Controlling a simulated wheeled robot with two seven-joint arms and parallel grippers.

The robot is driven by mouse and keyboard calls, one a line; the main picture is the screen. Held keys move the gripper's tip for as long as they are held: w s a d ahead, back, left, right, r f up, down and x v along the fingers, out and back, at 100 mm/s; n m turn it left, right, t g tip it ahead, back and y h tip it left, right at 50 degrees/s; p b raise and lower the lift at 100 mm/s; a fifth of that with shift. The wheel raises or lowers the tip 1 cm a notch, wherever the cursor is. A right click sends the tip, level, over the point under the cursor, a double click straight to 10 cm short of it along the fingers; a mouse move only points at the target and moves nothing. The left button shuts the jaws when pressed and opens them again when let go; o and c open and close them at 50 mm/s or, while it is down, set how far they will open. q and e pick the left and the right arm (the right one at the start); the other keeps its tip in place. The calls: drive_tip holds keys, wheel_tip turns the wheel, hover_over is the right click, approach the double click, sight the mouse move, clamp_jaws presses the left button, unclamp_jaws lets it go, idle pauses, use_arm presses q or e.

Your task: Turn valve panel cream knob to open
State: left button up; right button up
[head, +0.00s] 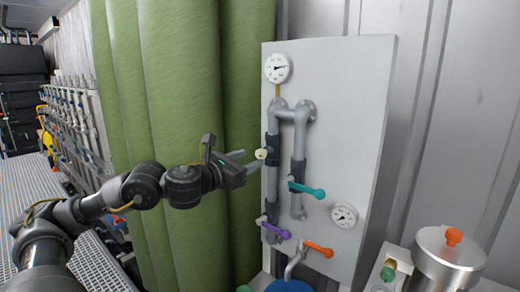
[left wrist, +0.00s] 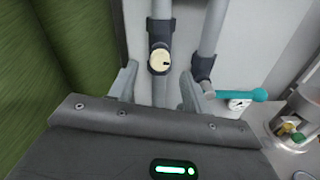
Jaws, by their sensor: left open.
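The cream knob (head: 261,154) is a small round knob on the left grey pipe of the white valve panel (head: 345,130). It also shows in the left wrist view (left wrist: 159,60), with a dark mark on its face. My left gripper (head: 252,160) comes in from the left, close to the knob. In the left wrist view its two fingers (left wrist: 156,85) are spread apart, with the knob ahead and between them in the picture. Nothing is held. Whether a fingertip touches the knob I cannot tell. My right gripper is not in view.
A teal lever (head: 307,189) sits to the right of the knob. A purple lever (head: 273,228) and an orange lever (head: 318,248) are lower. Gauges (head: 277,68) are on the panel. A metal pot (head: 448,260) is at lower right.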

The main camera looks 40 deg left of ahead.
sight(258, 155)
use_arm(q)
drive_tip(key=w+p, duration=0.2)
drive_tip(key=w, duration=0.3)
drive_tip(key=shift+a, duration=0.15)
drive_tip(key=shift+w+p, duration=0.3)
drive_tip(key=shift+w, duration=0.2)
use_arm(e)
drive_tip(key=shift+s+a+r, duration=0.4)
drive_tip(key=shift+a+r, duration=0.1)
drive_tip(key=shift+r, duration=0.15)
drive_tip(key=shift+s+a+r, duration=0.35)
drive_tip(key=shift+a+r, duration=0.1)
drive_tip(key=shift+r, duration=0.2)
use_arm(q)
drive_tip(key=c, duration=1)
